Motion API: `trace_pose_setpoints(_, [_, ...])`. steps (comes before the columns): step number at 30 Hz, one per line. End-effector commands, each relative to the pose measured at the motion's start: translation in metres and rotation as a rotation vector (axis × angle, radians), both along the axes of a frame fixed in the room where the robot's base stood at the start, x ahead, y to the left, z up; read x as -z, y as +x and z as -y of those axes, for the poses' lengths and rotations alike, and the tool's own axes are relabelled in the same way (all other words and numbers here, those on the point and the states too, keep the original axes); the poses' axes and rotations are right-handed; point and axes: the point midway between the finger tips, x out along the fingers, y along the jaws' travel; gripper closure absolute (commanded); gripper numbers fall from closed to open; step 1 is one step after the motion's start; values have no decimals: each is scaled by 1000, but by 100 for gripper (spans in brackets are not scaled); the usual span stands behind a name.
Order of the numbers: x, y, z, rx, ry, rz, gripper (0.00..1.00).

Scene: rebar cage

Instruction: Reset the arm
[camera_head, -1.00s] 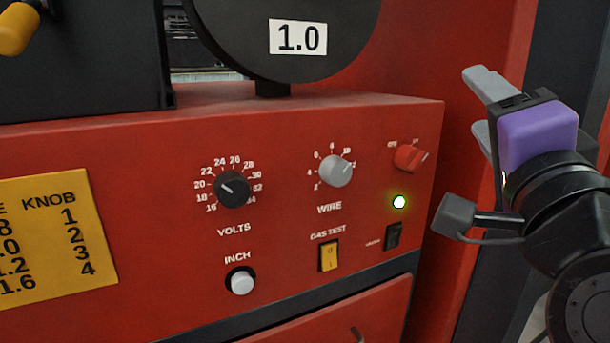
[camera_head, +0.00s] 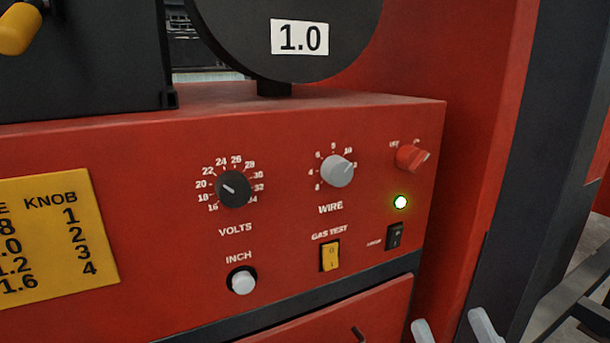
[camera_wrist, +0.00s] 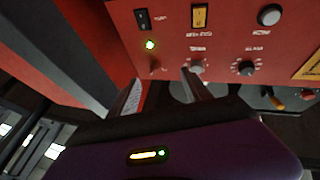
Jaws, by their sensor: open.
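My gripper (camera_head: 455,330) shows only as two grey fingertips at the bottom edge of the head view, right of the red panel. The fingers are apart with nothing between them, and the rest of the arm is out of the frame. In the wrist view, the purple gripper body (camera_wrist: 190,150) fills the bottom, with the fingers (camera_wrist: 162,95) pointing toward the panel and apart from it.
The red welder panel (camera_head: 130,170) carries a black volts knob (camera_head: 234,189), a grey wire knob (camera_head: 338,171), a red switch (camera_head: 411,157), a lit green lamp (camera_head: 400,202), a yellow gas test switch (camera_head: 329,257) and a white inch button (camera_head: 242,281). A dark post (camera_head: 530,170) stands at right.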

Motion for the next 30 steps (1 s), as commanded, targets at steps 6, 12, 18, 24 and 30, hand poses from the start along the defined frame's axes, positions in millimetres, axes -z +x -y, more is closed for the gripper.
trace_pose_setpoints(6, [69,-52,8,13,-82,-107,43])
trace_pose_setpoints(12, [122,-108,16,30,-107,-233,43])
trace_pose_setpoints(18, [172,-170,22,56,-84,-410,43])
trace_pose_setpoints(24, [213,-228,25,95,-49,-603,43])
trace_pose_setpoints(30, [228,-257,30,128,-35,-692,43])
